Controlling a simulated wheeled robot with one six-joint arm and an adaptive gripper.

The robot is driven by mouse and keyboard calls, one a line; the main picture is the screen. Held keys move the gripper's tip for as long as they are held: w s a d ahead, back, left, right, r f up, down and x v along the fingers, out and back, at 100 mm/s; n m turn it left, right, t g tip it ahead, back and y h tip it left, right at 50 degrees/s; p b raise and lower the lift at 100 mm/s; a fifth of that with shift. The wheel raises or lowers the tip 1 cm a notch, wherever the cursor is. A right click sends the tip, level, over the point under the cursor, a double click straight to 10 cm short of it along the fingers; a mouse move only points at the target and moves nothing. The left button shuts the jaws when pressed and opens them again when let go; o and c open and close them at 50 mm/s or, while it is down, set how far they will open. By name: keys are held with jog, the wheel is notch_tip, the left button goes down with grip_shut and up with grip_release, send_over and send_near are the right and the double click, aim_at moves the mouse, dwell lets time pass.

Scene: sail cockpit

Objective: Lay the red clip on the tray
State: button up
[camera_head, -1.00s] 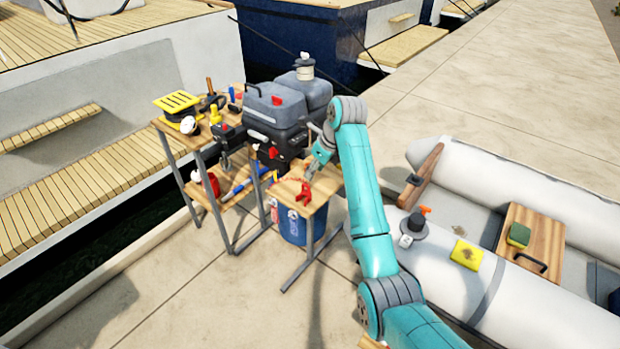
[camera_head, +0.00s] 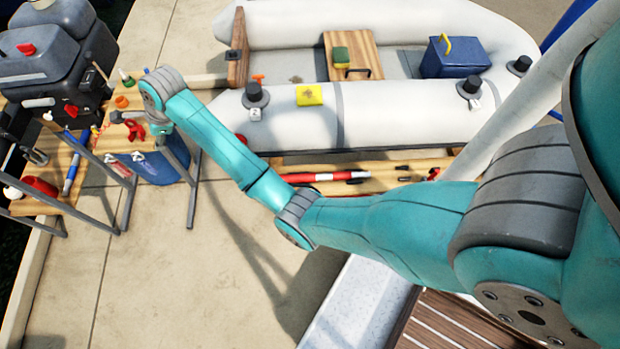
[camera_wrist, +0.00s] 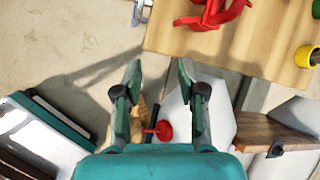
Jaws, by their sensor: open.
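The red clip (camera_head: 133,128) lies on a small wooden table (camera_head: 112,145) at the left of the head view. In the wrist view the red clip (camera_wrist: 212,12) lies on the wooden top and is partly cut off by the upper edge. My gripper (camera_wrist: 160,66) is open and empty, its fingertips pointing toward the table edge, apart from the clip. In the head view its fingers are too small to make out near the clip. I cannot tell which surface is the tray.
A grey outboard motor (camera_head: 45,65) stands left of the table. A white inflatable boat (camera_head: 400,118) lies behind my arm. A wooden bench (camera_head: 385,178) with a red tube (camera_head: 310,177) stands in front of it. Bare paving (camera_head: 150,270) lies in front.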

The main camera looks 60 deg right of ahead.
jog(key=s+a+f+n+t, duration=0.15)
jog(key=s+f+n, duration=0.45)
jog(key=s+f, duration=0.8)
jog(key=s+f+n+t+h, duration=0.25)
jog(key=s+n, duration=0.25)
jog(key=s, duration=1)
jog(key=s+r+n+t, duration=0.2)
jog(key=s+r+n, duration=0.5)
jog(key=s+r, duration=0.4)
jog(key=s+r+n+t, duration=0.3)
jog(key=s+r+n, duration=0.4)
jog(key=s, duration=1)
notch_tip(320, 180, up, 4)
jog(key=shift+f, duration=0.1)
